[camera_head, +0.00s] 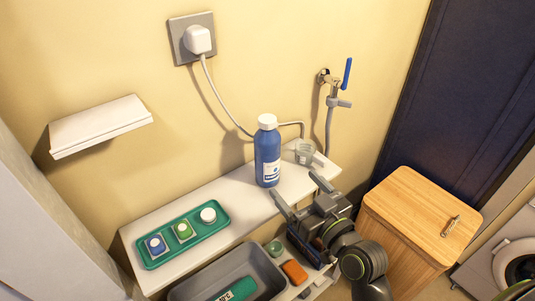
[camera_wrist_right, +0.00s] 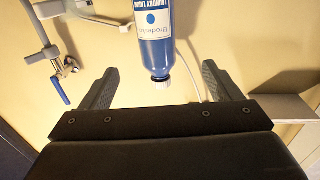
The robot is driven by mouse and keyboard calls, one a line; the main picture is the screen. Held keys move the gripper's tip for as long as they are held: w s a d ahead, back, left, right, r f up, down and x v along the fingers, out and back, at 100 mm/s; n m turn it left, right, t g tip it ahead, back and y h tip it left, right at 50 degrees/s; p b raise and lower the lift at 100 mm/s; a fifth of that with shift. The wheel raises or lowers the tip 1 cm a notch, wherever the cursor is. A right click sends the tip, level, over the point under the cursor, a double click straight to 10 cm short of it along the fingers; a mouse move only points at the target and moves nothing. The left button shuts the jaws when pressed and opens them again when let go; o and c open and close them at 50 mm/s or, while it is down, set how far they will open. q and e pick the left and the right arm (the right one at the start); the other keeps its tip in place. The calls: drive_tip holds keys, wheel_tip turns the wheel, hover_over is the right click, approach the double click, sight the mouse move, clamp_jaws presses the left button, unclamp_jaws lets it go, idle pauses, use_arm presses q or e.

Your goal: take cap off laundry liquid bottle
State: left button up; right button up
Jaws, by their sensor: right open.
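The laundry liquid bottle (camera_head: 268,158) is blue with a white label and stands upright on the white shelf. Its white cap (camera_head: 267,121) is on its top. My right gripper (camera_head: 296,193) is open and empty, just right of and in front of the bottle, apart from it. In the right wrist view the bottle (camera_wrist_right: 155,45) appears upside down, with its cap (camera_wrist_right: 161,84) between and beyond the open fingers (camera_wrist_right: 160,88). My left gripper is in neither view.
A green tray (camera_head: 215,234) with several small items lies on the white shelf (camera_head: 140,222), left of the bottle. A grey bin (camera_head: 262,258), orange sponge (camera_head: 294,272) and wooden cabinet (camera_head: 425,205) are in front. A tap (camera_head: 336,83) is on the wall.

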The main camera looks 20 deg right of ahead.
sight(273, 159)
drive_tip(key=p+x, duration=0.3)
drive_tip(key=x, duration=0.7)
drive_tip(key=shift+w, duration=0.15)
drive_tip(key=p+x, duration=0.2)
drive_tip(key=x, duration=0.1)
drive_tip(key=p+x, duration=0.1)
drive_tip(key=shift+w+d+r, duration=0.1)
drive_tip(key=shift+w+r, duration=0.2)
drive_tip(key=shift+r, duration=0.1)
drive_tip(key=shift+w+f, duration=0.1)
drive_tip(key=shift+w, duration=0.35)
drive_tip(key=shift+c, duration=0.2)
drive_tip(key=c, duration=1.3)
wheel_tip(273, 159, up, 10)
drive_tip(key=shift+r, duration=0.1)
drive_tip(key=shift+c, duration=0.2)
